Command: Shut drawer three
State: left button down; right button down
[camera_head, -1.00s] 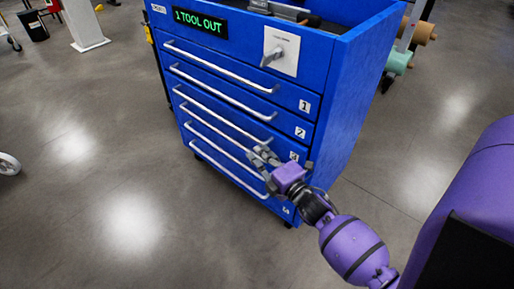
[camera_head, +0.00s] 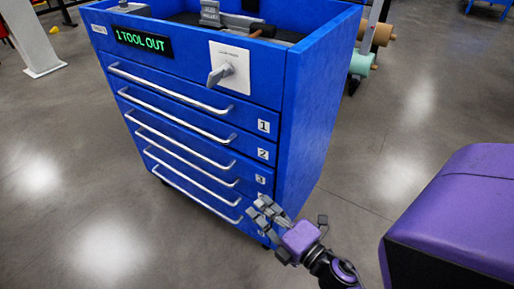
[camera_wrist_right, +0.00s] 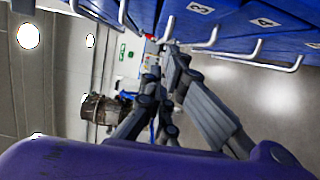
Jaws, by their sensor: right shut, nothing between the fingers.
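The blue tool cabinet (camera_head: 310,130) stands in the middle of the head view. Drawer three (camera_head: 215,157) carries a label "3" and a silver bar handle. Its front looks about flush with the drawers above it; a small gap cannot be ruled out. The "3" label (camera_wrist_right: 200,7) also shows at the top of the right wrist view. My right gripper (camera_head: 264,209) is shut and empty. It appears by the cabinet's lower right front corner, covering part of the lower drawers' label area. The fingers (camera_wrist_right: 168,52) show below the handles in the wrist view. My left gripper is not in view.
Other drawers with bar handles sit above and below drawer three. A grey knob (camera_head: 218,75) and a "1 TOOL OUT" display (camera_head: 143,42) are on the top panel. Tools lie in the open top. Grey floor (camera_head: 60,220) is clear left of the cabinet.

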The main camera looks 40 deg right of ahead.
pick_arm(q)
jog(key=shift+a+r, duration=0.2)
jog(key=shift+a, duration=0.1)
pick_arm(e)
jog(key=w+d, duration=0.2)
jog(key=w, duration=0.9)
jog(key=shift+r, duration=0.1)
jog(key=shift+w+d, duration=0.2)
jog(key=shift+d, duration=0.3)
jog(key=shift+w+d, duration=0.2)
jog(key=shift+d, duration=0.3)
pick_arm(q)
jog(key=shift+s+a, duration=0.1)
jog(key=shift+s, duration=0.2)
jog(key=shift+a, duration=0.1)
pick_arm(e)
jog(key=shift+r, duration=0.1)
